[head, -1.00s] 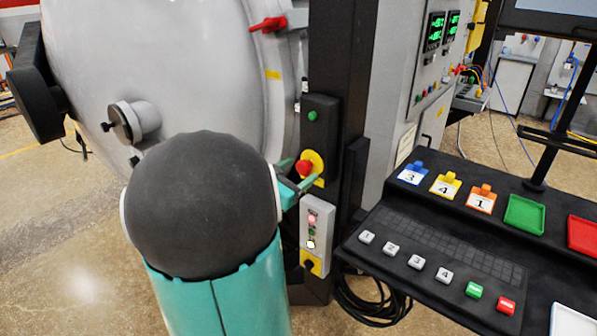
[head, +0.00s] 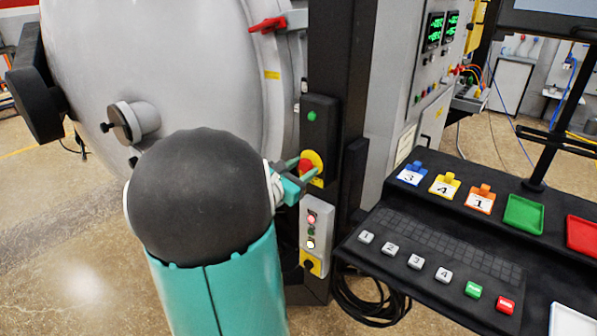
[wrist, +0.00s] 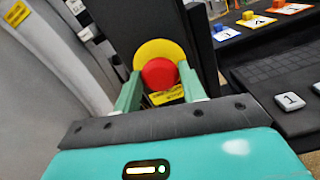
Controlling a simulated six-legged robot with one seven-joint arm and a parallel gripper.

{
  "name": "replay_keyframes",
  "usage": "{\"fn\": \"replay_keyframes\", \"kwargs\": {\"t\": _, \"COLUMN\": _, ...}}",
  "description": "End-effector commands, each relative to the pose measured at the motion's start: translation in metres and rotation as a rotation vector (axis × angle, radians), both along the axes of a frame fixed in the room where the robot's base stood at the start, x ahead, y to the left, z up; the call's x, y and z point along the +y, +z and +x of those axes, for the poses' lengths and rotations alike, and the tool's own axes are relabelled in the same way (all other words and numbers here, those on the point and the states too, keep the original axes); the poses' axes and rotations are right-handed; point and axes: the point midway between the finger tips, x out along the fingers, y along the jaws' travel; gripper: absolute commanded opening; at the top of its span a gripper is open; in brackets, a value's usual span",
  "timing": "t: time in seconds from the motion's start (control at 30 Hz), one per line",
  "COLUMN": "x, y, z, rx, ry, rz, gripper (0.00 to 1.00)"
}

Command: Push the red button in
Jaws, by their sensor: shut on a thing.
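The red button (wrist: 159,73) is a round mushroom head on a yellow disc (wrist: 158,48), mounted on a dark box on the black post. In the head view the red button (head: 305,165) shows below the small green button (head: 312,116). My gripper (wrist: 160,88) has one green finger on each side of the red button and is shut on it. In the head view my gripper (head: 303,176) reaches the button from the left, and my arm hides what lies behind it. I cannot tell how deep the button sits.
A light box with small lamps (head: 316,222) is just below the red button. The black console (head: 385,222) with numbered buttons stands to the right. The large grey furnace door (head: 200,60) is on the left. Cables (head: 370,305) lie on the floor.

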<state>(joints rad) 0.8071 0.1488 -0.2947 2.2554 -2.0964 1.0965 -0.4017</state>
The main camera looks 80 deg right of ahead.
Motion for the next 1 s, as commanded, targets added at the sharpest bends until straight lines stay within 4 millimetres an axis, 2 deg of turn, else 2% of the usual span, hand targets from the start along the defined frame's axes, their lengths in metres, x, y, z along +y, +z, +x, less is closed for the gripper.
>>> {"fn": "replay_keyframes", "kwargs": {"t": 0.2, "x": -0.002, "y": 0.001, "z": -0.001, "rx": 0.001, "ry": 0.0, "rz": -0.002, "gripper": 0.0}}
{"fn": "replay_keyframes", "kwargs": {"t": 0.23, "x": -0.002, "y": 0.001, "z": -0.001, "rx": 0.001, "ry": 0.0, "rz": -0.002, "gripper": 0.46}}
{"fn": "replay_keyframes", "kwargs": {"t": 0.3, "x": -0.001, "y": 0.001, "z": -0.001, "rx": 0.001, "ry": 0.0, "rz": -0.002, "gripper": 0.6}}
{"fn": "replay_keyframes", "kwargs": {"t": 0.33, "x": -0.001, "y": 0.001, "z": -0.001, "rx": 0.001, "ry": 0.0, "rz": -0.002, "gripper": 0.63}}
{"fn": "replay_keyframes", "kwargs": {"t": 0.6, "x": -0.001, "y": 0.001, "z": 0.0, "rx": 0.0, "ry": 0.0, "rz": -0.001, "gripper": 0.63}}
{"fn": "replay_keyframes", "kwargs": {"t": 0.73, "x": 0.007, "y": 0.001, "z": 0.003, "rx": 0.0, "ry": 0.001, "rz": -0.001, "gripper": 0.63}}
{"fn": "replay_keyframes", "kwargs": {"t": 0.87, "x": 0.026, "y": 0.001, "z": 0.012, "rx": -0.001, "ry": 0.003, "rz": -0.001, "gripper": 0.63}}
{"fn": "replay_keyframes", "kwargs": {"t": 1.0, "x": 0.054, "y": 0.001, "z": 0.024, "rx": -0.001, "ry": 0.006, "rz": -0.001, "gripper": 0.63}}
